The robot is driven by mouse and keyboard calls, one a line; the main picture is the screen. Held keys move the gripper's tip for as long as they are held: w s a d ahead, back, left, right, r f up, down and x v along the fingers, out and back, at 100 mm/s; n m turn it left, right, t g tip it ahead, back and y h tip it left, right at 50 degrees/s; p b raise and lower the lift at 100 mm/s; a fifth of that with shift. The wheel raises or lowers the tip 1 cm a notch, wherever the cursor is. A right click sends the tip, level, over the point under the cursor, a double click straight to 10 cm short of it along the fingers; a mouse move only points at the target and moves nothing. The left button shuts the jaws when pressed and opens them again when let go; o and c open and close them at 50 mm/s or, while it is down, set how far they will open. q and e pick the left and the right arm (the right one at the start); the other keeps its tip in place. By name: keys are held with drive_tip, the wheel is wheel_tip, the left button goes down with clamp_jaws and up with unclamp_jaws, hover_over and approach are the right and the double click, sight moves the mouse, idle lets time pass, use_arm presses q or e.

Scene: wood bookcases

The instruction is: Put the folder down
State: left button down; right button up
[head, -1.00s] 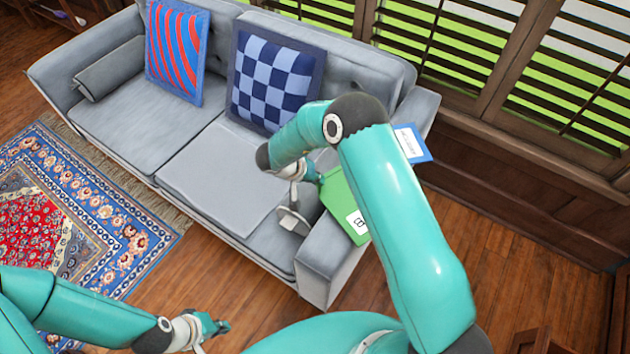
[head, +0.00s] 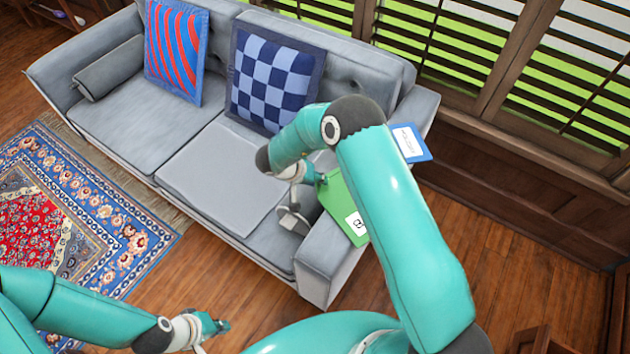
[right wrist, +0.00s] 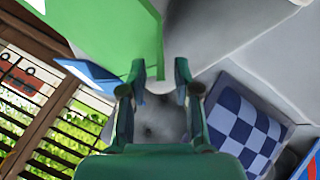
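A green folder (head: 341,204) with a white label lies on the right armrest of the grey sofa, partly hidden by my right arm. A blue folder (head: 425,155) with a white label lies further back on the same armrest. My right gripper (head: 314,178) is at the green folder's left edge. In the right wrist view, its fingers (right wrist: 159,72) are spread apart, with the green folder (right wrist: 105,30) beside the left finger and a narrow green edge reaching between them. My left gripper (head: 217,327) hangs low over the floor, too small to tell its opening.
The grey sofa (head: 110,105) carries a striped cushion (head: 175,50) and a checkered cushion (head: 272,78). Shuttered windows (head: 560,90) stand behind it. A patterned rug (head: 75,215) lies at left.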

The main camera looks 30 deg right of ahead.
drive_tip(key=v, duration=1.2)
